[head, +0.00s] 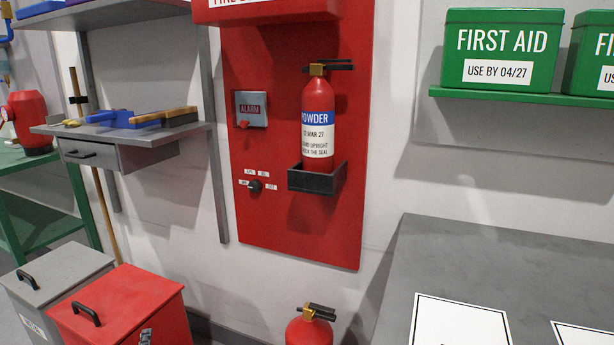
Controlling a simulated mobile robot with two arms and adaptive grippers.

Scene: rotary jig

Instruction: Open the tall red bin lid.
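The tall red bin (165,325) stands on the floor at the bottom left, cut off by the lower edge of the head view. Its red lid (128,293) lies flat and closed on top. A black handle (86,313) sits near the lid's left edge. Neither of my grippers shows in the head view.
A grey bin (55,278) with a closed lid stands close to the red bin's left. A red extinguisher (309,330) stands on the floor to the right. A grey shelf (140,135) with a drawer hangs above the bins. A grey table (480,265) fills the lower right.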

